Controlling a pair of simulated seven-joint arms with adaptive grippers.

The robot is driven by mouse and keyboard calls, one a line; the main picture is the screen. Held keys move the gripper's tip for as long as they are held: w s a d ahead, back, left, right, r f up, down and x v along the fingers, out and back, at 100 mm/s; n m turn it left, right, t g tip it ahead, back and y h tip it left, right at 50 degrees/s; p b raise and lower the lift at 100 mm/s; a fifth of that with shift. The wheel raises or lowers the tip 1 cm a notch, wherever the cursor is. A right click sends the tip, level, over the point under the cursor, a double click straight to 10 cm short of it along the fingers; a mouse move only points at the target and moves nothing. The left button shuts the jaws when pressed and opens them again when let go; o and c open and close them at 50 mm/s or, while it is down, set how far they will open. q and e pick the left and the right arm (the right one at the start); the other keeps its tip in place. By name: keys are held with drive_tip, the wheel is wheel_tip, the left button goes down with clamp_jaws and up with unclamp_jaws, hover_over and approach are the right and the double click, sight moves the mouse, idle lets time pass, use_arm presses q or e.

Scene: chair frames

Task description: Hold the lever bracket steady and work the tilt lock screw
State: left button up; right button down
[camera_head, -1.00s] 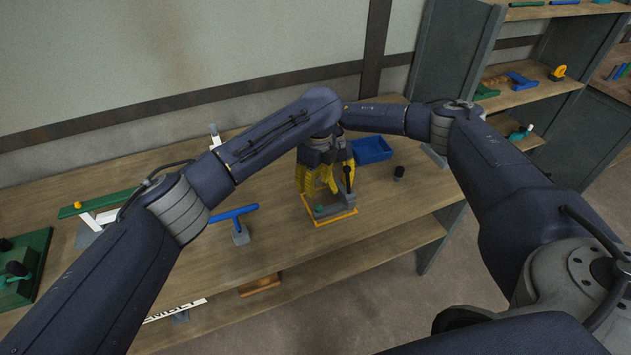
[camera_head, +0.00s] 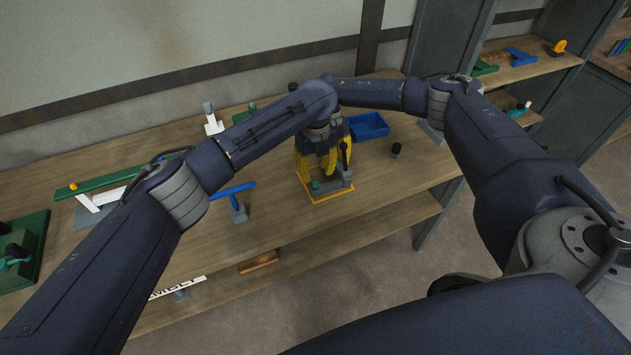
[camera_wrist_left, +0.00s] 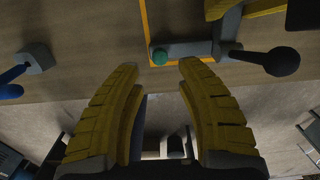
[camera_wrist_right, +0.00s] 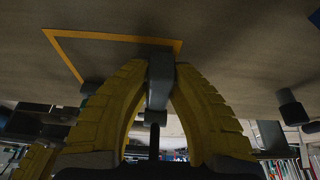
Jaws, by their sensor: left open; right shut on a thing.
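The lever bracket (camera_head: 339,186) is a grey piece standing inside an orange square outline on the bench. A black-knobbed lever (camera_wrist_left: 270,60) rises from it. The green tilt lock screw (camera_wrist_left: 159,57) sits at one end of the bracket; it also shows in the head view (camera_head: 315,185). My left gripper (camera_wrist_left: 158,68) is open, its yellow fingertips apart on either side of the screw's line, just short of it in the picture. My right gripper (camera_wrist_right: 161,72) is shut on the bracket's grey upright (camera_wrist_right: 158,92). In the head view both grippers crowd together and partly hide the bracket.
A blue tray (camera_head: 368,126) and a small black knob (camera_head: 396,149) lie right of the bracket. A blue T-shaped piece (camera_head: 233,190) on a grey base stands to the left. The bench front between them is clear. A lower shelf (camera_head: 340,232) runs beneath.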

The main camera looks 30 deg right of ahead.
sight(315, 184)
use_arm(q)
wheel_tip(315, 184, down, 7)
drive_tip(key=shift+r, duration=0.3)
drive_tip(key=shift+c, duration=0.6)
clamp_jaws()
drive_tip(key=n, duration=0.8)
drive_tip(key=shift+n, duration=0.4)
drive_tip(key=n, duration=0.4)
drive_tip(key=shift+n, duration=2.4)
